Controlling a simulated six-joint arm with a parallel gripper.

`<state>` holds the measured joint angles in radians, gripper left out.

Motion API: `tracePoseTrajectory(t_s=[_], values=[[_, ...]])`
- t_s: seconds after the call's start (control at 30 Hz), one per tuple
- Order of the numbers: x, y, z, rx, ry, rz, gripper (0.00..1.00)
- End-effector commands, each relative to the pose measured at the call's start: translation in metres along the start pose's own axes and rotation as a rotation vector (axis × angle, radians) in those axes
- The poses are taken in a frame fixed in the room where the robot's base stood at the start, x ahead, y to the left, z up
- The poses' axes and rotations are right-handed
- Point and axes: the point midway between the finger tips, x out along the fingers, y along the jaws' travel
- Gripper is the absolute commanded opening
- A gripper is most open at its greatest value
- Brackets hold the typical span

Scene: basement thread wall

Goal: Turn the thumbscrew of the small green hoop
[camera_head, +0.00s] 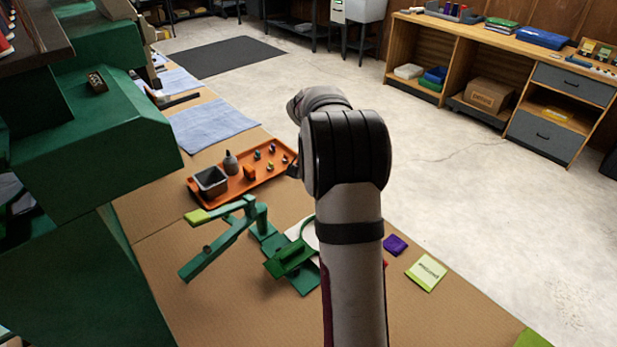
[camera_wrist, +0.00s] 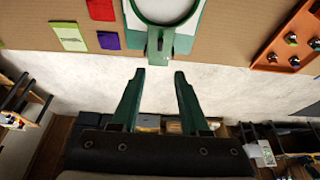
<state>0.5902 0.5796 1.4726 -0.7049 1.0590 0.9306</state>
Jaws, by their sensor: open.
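The small green hoop (camera_wrist: 199,22) shows at the top of the wrist view, cut off by the frame edge, with white fabric (camera_wrist: 165,8) inside it. Its green clamp end with the thumbscrew (camera_wrist: 155,46) points down toward my gripper. My gripper (camera_wrist: 159,77) is open and empty, its two green fingers just short of the screw and apart from it. In the head view part of the hoop (camera_head: 304,226) shows beside a green stand (camera_head: 290,258) on the cardboard-coloured table. My arm hides the rest of the hoop, the screw and the gripper there.
An orange tray (camera_head: 240,188) with a grey cup, a bottle and small items stands behind the stand. A purple packet (camera_head: 395,244) and a pale green packet (camera_head: 427,272) lie to the right. A large green machine (camera_head: 90,150) fills the left side.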

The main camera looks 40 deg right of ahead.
Motion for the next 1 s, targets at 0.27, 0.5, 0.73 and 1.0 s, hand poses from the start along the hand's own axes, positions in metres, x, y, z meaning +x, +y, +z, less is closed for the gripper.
tracePoseTrajectory(t_s=[0.27, 0.5, 0.73, 1.0], values=[[0.076, 0.002, 0.003, -0.002, -0.007, 0.005, 0.45], [0.132, 0.000, 0.003, -0.003, -0.005, 0.000, 0.45], [0.149, 0.000, 0.003, -0.003, -0.005, -0.002, 0.45], [0.150, 0.000, 0.003, -0.003, -0.005, -0.002, 0.38]])
